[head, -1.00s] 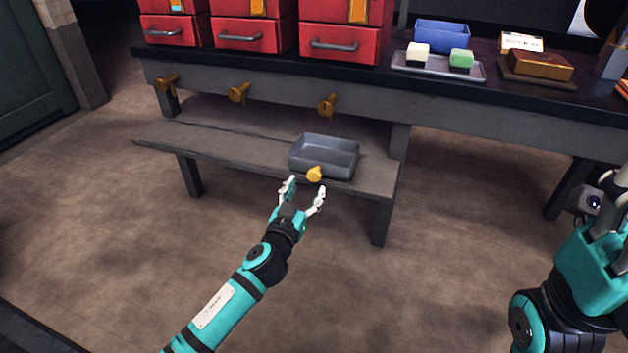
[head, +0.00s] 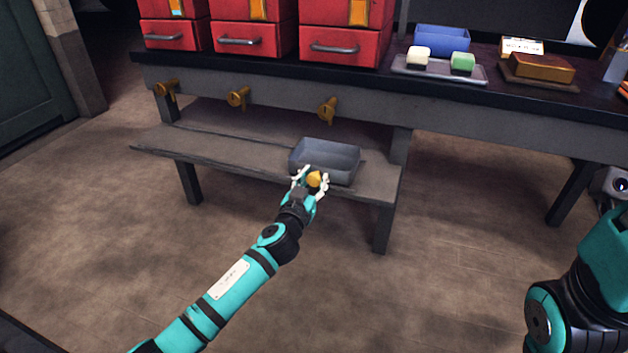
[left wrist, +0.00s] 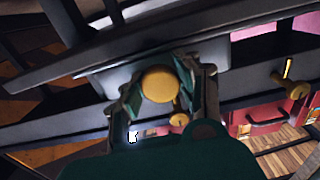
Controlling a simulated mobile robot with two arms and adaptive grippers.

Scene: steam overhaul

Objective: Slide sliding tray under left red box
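The grey sliding tray (head: 340,174) sits on the low shelf (head: 230,153), near its right end, roughly below the rightmost red box (head: 345,42). A yellow knob (head: 315,180) is on its front and shows large in the left wrist view (left wrist: 159,84). My left gripper (head: 314,177) is at the tray's front with one finger on each side of the knob. In the left wrist view the fingers (left wrist: 160,92) are very close to the knob; whether they grip it is unclear. The left red box (head: 174,34) stands on the bench top. My right gripper's fingers are out of view.
The middle red box (head: 250,40) stands between the other two. Brass fittings (head: 238,97) stick out from the bench's front rail above the shelf. The shelf left of the tray is clear. A small tray with blocks (head: 440,71) is on the bench top.

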